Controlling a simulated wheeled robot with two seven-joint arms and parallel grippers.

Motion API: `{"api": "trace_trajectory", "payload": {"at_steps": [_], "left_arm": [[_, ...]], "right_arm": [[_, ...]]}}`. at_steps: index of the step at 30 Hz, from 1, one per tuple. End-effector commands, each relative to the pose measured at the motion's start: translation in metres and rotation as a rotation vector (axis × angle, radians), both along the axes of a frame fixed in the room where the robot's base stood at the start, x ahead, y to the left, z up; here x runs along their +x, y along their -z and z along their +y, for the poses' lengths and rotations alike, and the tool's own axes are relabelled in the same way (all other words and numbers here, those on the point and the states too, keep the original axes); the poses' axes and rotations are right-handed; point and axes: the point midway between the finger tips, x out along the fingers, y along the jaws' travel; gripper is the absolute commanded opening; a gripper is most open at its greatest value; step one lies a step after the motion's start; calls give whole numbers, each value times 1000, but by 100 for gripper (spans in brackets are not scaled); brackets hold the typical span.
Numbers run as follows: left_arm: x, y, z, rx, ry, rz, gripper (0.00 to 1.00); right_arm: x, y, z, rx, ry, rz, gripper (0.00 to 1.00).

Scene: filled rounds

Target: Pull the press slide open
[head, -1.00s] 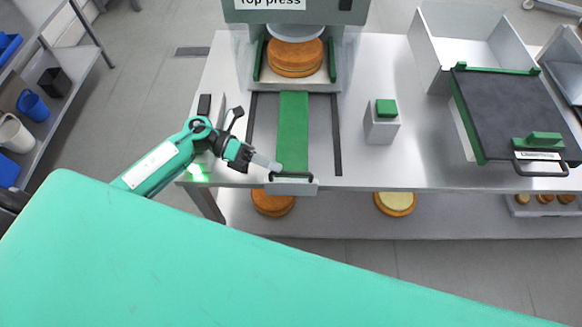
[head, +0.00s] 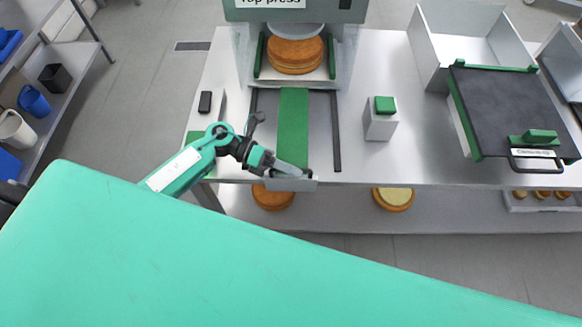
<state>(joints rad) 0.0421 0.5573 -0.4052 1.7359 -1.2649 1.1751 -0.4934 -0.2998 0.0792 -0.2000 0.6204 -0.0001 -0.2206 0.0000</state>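The top press (head: 295,14) stands at the back of the steel table. A filled round cake (head: 296,55) sits under its round plate, between green side pieces. A green strip (head: 293,120) runs forward from there between two dark rails to a pale front piece (head: 301,184) at the table's front edge. My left gripper (head: 298,171) is at this front piece and covers most of the dark handle there. Whether its fingers are open or shut on the handle is hidden. My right gripper is not in view.
A grey block with a green button (head: 384,106) stands right of the rails. A dark-topped unit with a handle (head: 515,112) and an open white bin (head: 468,45) are further right. Cake rounds (head: 393,199) lie on the lower shelf. A shelf with blue cups (head: 33,101) stands left.

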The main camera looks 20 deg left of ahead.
Motion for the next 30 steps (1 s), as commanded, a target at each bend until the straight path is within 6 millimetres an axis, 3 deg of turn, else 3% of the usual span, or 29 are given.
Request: {"api": "trace_trajectory", "payload": {"at_steps": [5,11,30], "left_arm": [[-4,0,-1,1,-1,1,0],[-28,0,-7,0,2,3,0],[-187,-1,-53,1,3,6,0]], "right_arm": [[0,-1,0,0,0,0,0],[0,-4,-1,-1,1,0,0],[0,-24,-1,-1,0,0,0]]}}
